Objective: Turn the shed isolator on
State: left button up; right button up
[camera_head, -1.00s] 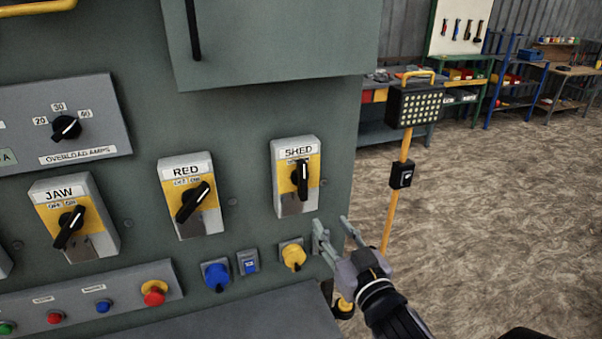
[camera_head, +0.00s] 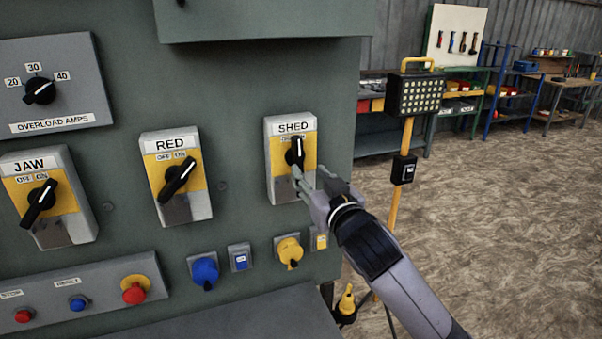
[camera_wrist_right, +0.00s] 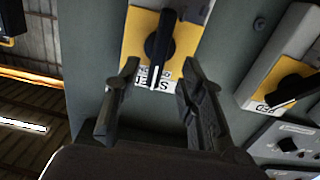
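The shed isolator (camera_head: 284,185) is a grey and yellow box labelled SHED on the green panel. Its black rotary handle (camera_head: 295,152) stands about upright in the head view. My right gripper (camera_head: 311,180) is just in front of the box's lower right part, below the handle. In the right wrist view the gripper (camera_wrist_right: 155,95) is open, with its fingers apart and the handle (camera_wrist_right: 160,45) beyond the gap between the tips. I cannot tell whether a finger touches it. The OFF/ON marks are partly hidden by the handle. My left gripper is not in view.
The RED isolator (camera_head: 177,178) and JAW isolator (camera_head: 50,198) sit to the left with tilted handles. Below are a blue knob (camera_head: 205,270) and a yellow knob (camera_head: 289,251). A yellow lamp stand (camera_head: 401,170) stands to the right, with open floor beyond.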

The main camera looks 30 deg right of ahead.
aim_at(300, 161)
jog(key=p+x, duration=0.1)
jog(key=x, duration=0.5)
jog(key=shift+w+d+r, duration=0.1)
jog(key=shift+r, duration=0.05)
grip_shut()
dwell(0.4)
